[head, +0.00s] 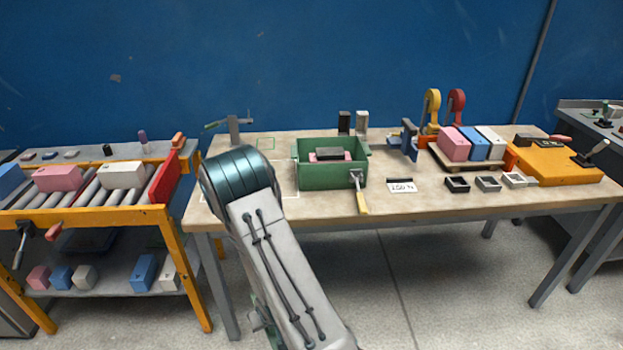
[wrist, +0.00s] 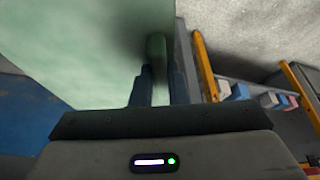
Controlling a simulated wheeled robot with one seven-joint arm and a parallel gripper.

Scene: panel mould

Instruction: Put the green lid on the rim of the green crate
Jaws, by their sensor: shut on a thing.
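The green crate (head: 330,177) stands open on the workbench. A pink block (head: 319,157) and a dark grey piece (head: 334,153) show inside it. In the wrist view the green lid (wrist: 85,45) fills the upper left, close to the camera. My gripper (wrist: 160,88) is shut on a narrow green part of the lid, between its two dark fingers. In the head view my arm hides the gripper, and I cannot see the lid there. The lid is apart from the crate's rim in the head view.
A yellow-handled tool (head: 361,193) is at the crate's front right corner. A label card (head: 401,187) and small dark trays (head: 457,184) lie to the right. A roller stand (head: 105,190) is at the left. A grey clamp stand (head: 234,127) stands at the bench's back left.

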